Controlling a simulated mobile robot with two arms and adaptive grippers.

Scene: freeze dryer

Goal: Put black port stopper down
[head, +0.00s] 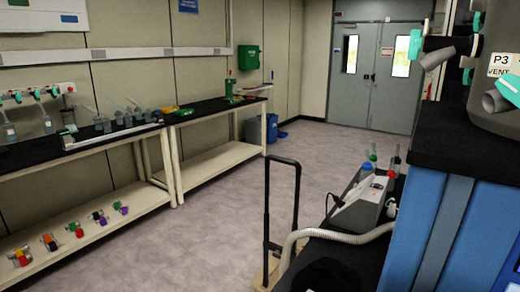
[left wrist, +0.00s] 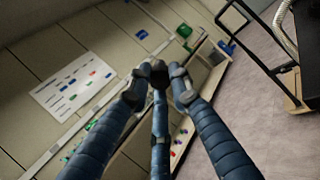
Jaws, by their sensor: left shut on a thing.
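My left gripper (left wrist: 159,82) shows in the left wrist view, with its blue-grey fingers drawn together at the tips. It is shut on a small black thing, the black port stopper (left wrist: 159,68), which is partly hidden by the fingertips. The stopper is held in the air, with the wall and benches far behind it. Neither gripper shows in the head view.
A freeze dryer (head: 496,105) stands on a black-topped blue cabinet (head: 425,220) at the right. A black cart (head: 346,250) with a device and a pale hose is beside it. Benches (head: 208,105) line the left wall. The middle floor (head: 230,210) is clear.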

